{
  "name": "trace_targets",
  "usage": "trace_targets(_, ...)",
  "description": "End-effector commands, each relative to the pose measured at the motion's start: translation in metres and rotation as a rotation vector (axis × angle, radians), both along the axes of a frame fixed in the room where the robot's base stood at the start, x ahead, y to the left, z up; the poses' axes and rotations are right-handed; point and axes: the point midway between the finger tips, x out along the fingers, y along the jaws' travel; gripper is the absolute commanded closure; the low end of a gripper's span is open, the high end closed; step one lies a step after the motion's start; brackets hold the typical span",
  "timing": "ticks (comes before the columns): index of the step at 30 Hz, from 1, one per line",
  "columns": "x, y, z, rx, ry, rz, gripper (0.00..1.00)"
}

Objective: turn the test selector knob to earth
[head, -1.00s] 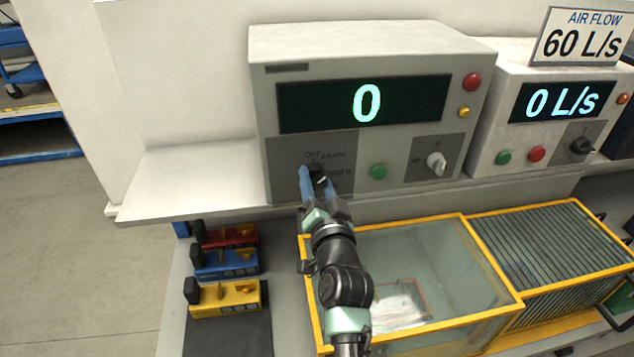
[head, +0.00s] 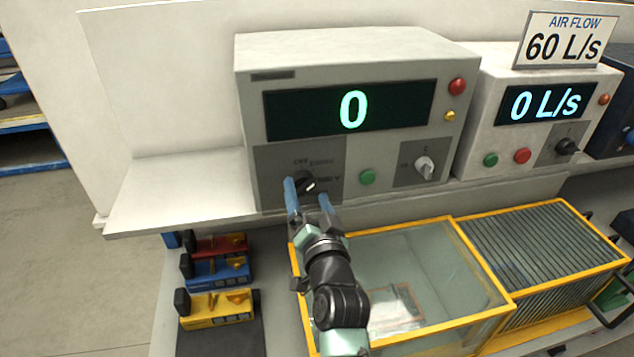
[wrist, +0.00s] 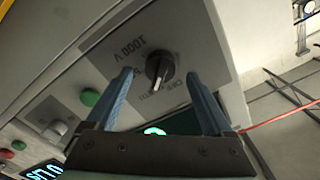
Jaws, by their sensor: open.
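The test selector knob (head: 306,183) is black with a pale mark, on the dark panel at the lower left of the grey tester (head: 350,50). Labels OFF, EARTH and 1000 V surround it. In the wrist view the knob (wrist: 160,68) shows clearly, and its bar's pale end points roughly at the EARTH lettering. I cannot tell its exact setting. My gripper (head: 307,192) is open, its blue fingers on either side of the knob and apart from it. In the wrist view a gap shows between each finger and the knob.
A green button (head: 367,177) and a second, grey knob (head: 425,168) are to the right on the tester. A white shelf (head: 165,195) lies below. A yellow-framed glass tank (head: 400,258) and several coloured tools (head: 218,308) sit lower down.

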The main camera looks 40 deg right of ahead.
Motion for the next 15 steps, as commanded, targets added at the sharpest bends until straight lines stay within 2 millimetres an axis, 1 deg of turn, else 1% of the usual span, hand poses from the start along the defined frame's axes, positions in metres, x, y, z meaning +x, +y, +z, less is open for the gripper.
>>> trace_targets(1,-0.007,0.006,-0.001,-0.002,0.003,0.003,0.14)
trace_targets(9,-0.051,0.032,-0.003,-0.002,0.004,0.002,0.14)
trace_targets(15,-0.078,0.048,-0.002,-0.002,0.002,0.001,0.14)
